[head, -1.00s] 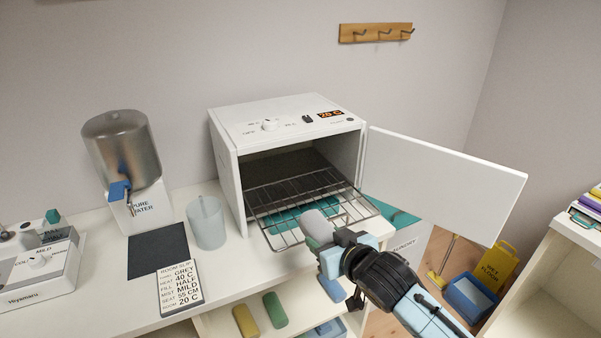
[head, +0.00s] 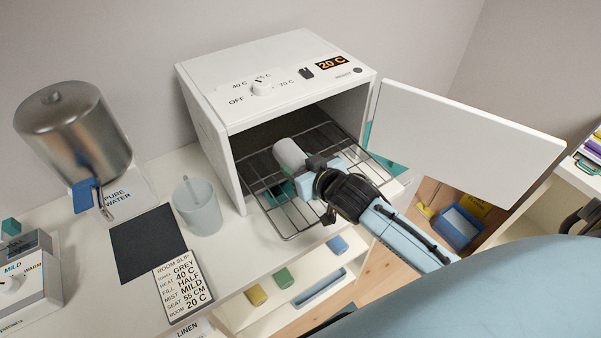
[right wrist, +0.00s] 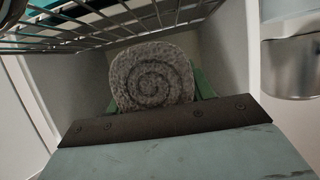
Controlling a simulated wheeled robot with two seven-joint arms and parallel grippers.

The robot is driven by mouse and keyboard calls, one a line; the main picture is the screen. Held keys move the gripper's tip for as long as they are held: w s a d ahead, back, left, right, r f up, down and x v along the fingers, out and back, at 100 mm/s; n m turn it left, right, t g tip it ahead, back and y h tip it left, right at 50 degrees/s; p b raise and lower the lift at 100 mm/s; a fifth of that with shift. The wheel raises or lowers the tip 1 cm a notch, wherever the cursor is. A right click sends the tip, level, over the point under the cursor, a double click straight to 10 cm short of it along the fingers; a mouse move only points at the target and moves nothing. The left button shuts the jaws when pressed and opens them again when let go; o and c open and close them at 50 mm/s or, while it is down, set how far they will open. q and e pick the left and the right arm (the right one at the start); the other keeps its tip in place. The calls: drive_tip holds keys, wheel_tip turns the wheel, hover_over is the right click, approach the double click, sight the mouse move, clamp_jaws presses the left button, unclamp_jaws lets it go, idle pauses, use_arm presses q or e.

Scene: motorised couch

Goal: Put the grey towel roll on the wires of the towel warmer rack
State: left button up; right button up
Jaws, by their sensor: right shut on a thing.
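The grey towel roll (head: 289,155) is held in my right gripper (head: 310,166), over the wire rack (head: 286,238) near the mouth of the towel warmer (head: 222,105). The warmer is a white box with its door (head: 465,140) swung open to the right; the rack sticks out of its front. In the right wrist view the spiral end of the roll (right wrist: 153,78) faces the camera, with the rack wires (right wrist: 100,35) close by at the top. I cannot tell whether the roll touches the wires. My left gripper is out of view.
A clear cup (head: 198,207), a dark mat (head: 149,243), a room slip card (head: 183,284) and a metal water dispenser (head: 73,130) stand left of the warmer. A blue bucket (head: 458,228) is on the floor.

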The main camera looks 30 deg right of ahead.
drive_tip(key=shift+w+f, duration=0.15)
drive_tip(key=shift+f, duration=2.1)
drive_tip(key=shift+f, duration=0.15)
drive_tip(key=o, duration=1)
drive_tip(key=shift+s+r, duration=0.2)
drive_tip(key=a+v, duration=0.1)
drive_tip(key=v, duration=1)
drive_tip(key=shift+s+d, duration=0.3)
drive_tip(key=shift+d, duration=0.2)
drive_tip(key=shift+r, duration=0.1)
